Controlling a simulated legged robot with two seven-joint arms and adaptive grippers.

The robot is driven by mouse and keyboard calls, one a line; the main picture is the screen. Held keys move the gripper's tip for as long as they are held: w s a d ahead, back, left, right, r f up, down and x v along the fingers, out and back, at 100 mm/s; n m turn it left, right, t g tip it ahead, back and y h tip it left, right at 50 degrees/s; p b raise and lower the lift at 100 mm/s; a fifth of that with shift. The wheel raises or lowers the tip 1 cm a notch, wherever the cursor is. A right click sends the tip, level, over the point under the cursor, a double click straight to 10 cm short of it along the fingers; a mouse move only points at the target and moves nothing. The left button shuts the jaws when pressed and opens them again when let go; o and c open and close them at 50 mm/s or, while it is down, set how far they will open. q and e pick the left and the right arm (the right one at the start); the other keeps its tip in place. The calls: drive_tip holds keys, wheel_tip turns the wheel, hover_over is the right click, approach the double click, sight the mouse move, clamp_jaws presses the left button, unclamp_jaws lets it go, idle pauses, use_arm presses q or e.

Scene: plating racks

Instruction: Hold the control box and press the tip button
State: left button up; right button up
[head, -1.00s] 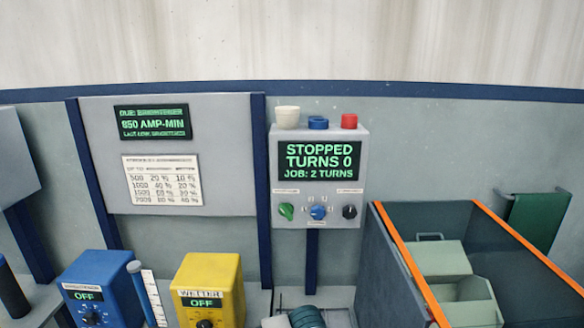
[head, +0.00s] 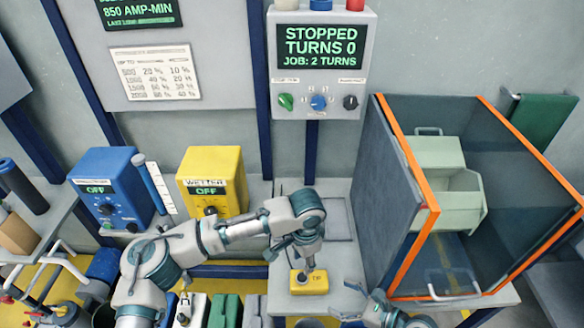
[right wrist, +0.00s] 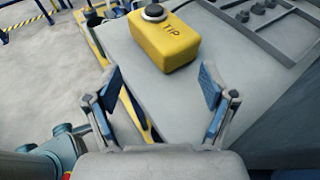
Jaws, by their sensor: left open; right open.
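The yellow control box (head: 318,285), marked TIP, sits on the grey bench below the display panel. Its round dark tip button (head: 303,276) is on top. In the right wrist view the box (right wrist: 167,48) lies ahead of the fingers, and its button (right wrist: 154,12) faces up near the top edge. My left gripper (head: 308,262) is open, pointing down close above the box in the head view; I cannot tell whether it touches. My right gripper (head: 350,303) is open and empty at the right of the box. Its fingers (right wrist: 161,82) are apart from the box.
A grey panel (head: 320,88) reads STOPPED, TURNS 0, JOB: 2 TURNS. An orange-edged enclosure (head: 408,165) with pale green bins (head: 455,207) stands to the right. Blue (head: 108,185) and yellow WETTER (head: 212,172) units stand at the left. A flat dark-framed plate (right wrist: 265,25) lies beside the box.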

sight(312, 285)
drive_tip(key=shift+w+r+m, duration=0.1)
drive_tip(key=shift+w+m, duration=0.1)
drive_tip(key=shift+m, duration=0.1)
drive_tip(key=shift+w+a, duration=0.15)
drive_tip(key=x, duration=0.9)
drive_tip(key=shift+w+a, duration=0.1)
drive_tip(key=shift+a, duration=0.05)
clamp_jaws()
unclamp_jaws()
use_arm(q)
drive_tip(key=shift+s, duration=0.1)
